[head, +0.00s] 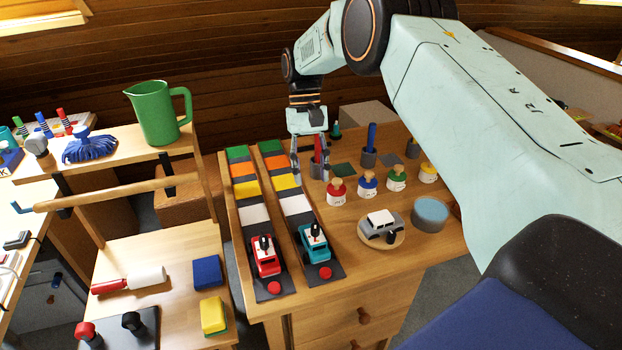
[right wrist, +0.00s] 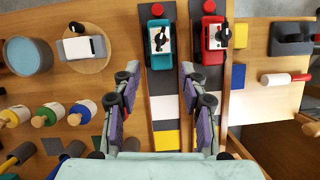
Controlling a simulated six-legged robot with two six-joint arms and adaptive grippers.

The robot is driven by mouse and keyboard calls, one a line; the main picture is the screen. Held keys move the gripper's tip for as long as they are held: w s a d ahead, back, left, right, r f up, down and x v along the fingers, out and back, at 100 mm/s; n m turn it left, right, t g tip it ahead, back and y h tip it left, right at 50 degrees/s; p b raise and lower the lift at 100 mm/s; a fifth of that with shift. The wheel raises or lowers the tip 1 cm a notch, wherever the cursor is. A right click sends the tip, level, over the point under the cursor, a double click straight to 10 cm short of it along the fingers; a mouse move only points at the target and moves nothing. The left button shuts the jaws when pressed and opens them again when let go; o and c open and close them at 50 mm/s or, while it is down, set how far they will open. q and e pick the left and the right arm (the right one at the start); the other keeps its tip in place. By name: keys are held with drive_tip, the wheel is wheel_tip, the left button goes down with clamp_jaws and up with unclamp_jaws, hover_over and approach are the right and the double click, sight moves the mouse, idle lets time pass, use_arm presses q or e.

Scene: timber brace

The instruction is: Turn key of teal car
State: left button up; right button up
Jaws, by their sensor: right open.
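The teal car (head: 314,243) stands at the near end of the right striped track (head: 293,205), with a black key (head: 315,229) upright on its top. In the right wrist view the teal car (right wrist: 159,40) is at the top centre, its dark key (right wrist: 160,40) on the white roof. My right gripper (head: 308,178) is over the far part of the tracks, beyond the car and apart from it. In the right wrist view its two fingers (right wrist: 158,85) are spread wide with nothing between them. My left gripper does not show.
A red car (head: 265,257) with its own key stands on the left track, close beside the teal car.

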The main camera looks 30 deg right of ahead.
sight(316, 224)
drive_tip(key=s+f+m, duration=0.1)
drive_tip(key=f+m, duration=0.1)
drive_tip(key=f, duration=0.1)
drive_tip(key=s+f+m+y, duration=0.1)
drive_tip(key=s+f+m, duration=0.1)
drive_tip(key=f, duration=0.2)
drive_tip(key=s+a+f+m+t, duration=0.1)
drive_tip(key=f+m, duration=0.1)
drive_tip(key=f, duration=0.1)
drive_tip(key=shift+s+a+f+y, duration=0.1)
drive_tip(key=shift+s+f+y, duration=0.15)
drive_tip(key=shift+f+y, duration=0.15)
drive_tip(key=shift+a+f, duration=0.25)
drive_tip(key=shift+d, duration=0.1)
drive_tip(key=shift+c, duration=0.6)
drive_tip(key=shift+c, duration=0.7)
clamp_jaws()
